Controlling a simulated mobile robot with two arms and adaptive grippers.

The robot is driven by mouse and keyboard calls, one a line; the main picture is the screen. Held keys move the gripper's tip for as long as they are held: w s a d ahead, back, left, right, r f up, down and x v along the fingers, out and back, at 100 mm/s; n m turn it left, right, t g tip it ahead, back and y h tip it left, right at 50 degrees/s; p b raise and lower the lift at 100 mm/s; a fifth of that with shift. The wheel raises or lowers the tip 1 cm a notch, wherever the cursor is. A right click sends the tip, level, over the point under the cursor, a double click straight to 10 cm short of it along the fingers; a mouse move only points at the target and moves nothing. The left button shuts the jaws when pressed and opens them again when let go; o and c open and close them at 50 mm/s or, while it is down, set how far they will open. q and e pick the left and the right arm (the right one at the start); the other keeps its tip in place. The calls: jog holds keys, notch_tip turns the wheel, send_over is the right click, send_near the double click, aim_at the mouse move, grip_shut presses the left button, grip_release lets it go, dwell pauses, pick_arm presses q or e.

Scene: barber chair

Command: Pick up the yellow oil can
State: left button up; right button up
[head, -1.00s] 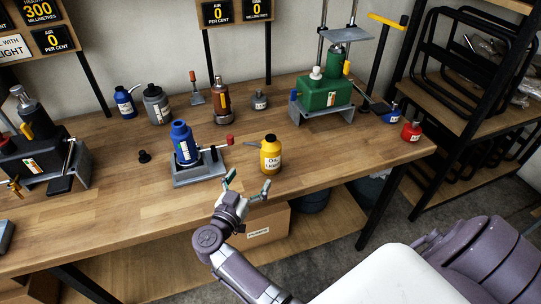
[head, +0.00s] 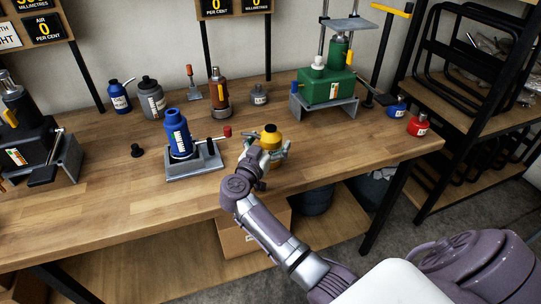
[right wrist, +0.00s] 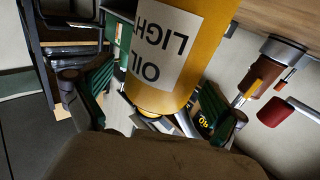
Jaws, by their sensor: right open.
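The yellow oil can (head: 271,138) stands on the workbench near its front edge, to the right of the blue bottle jack. My right gripper (head: 266,150) is open at the can's front, with a finger on each side of it, and hides much of its lower body. In the right wrist view the can (right wrist: 205,35) fills the upper middle, its white label upside down, between the green-padded fingers of the right gripper (right wrist: 158,106). I cannot tell whether the fingers touch it. My left gripper is not in view.
The blue jack (head: 178,137) on its grey stand, with a red-tipped lever (head: 227,132), is close to the can's left. A green jack (head: 325,87) stands behind right. A red can (head: 418,126) and a blue can (head: 397,107) sit at the bench's right end.

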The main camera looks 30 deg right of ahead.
aim_at(272, 128)
jog(key=shift+w+d, duration=0.2)
jog(key=shift+d, duration=0.1)
jog(key=shift+a+r, duration=0.1)
jog(key=shift+r, duration=0.05)
jog(key=shift+c, duration=0.5)
jog(key=c, duration=1.7)
jog(key=shift+r, duration=0.1)
jog(key=shift+r, duration=0.3)
jog(key=r, duration=0.3)
jog(key=shift+s+d+r, duration=0.2)
jog(key=shift+s+r, duration=0.05)
jog(key=shift+r, duration=0.15)
jog(key=s+d+r, duration=0.2)
jog(key=s, duration=0.1)
jog(key=s+d+r+p, duration=0.1)
jog(key=s+d+r, duration=0.3)
jog(key=s+d, duration=0.1)
jog(key=shift+s+r+p, duration=0.2)
jog(key=shift+s+p, duration=0.15)
